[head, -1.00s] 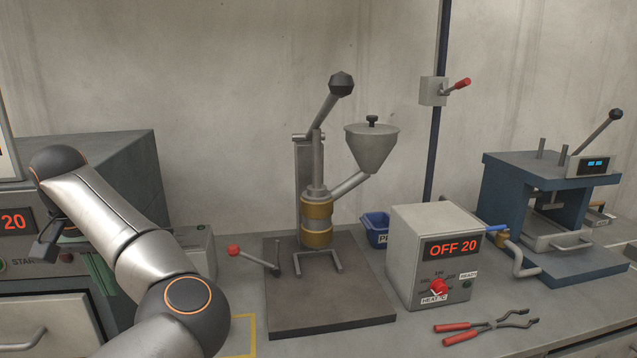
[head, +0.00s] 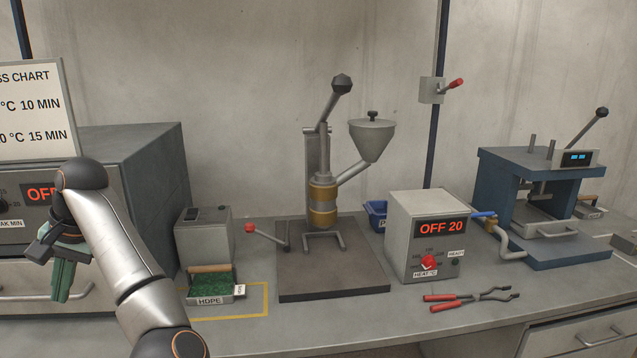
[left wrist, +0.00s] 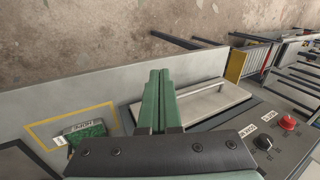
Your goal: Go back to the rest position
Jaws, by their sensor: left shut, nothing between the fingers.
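My left gripper (head: 62,278) hangs at the left of the head view, its green fingers pointing down in front of the grey oven-like box (head: 140,160). In the left wrist view the two green fingers (left wrist: 158,85) lie together with nothing between them. They are over or near a drawer or door handle (left wrist: 195,108); I cannot tell the exact gap, and I see no clear contact. My right gripper is not in view.
On the bench stand a tray of green granules labelled HDPE (head: 210,299), a lever press with a hopper (head: 322,205), a heat controller reading OFF 20 (head: 428,245), red-handled pliers (head: 470,299) and a blue press (head: 545,200). Bare floor (left wrist: 80,45) shows in the left wrist view.

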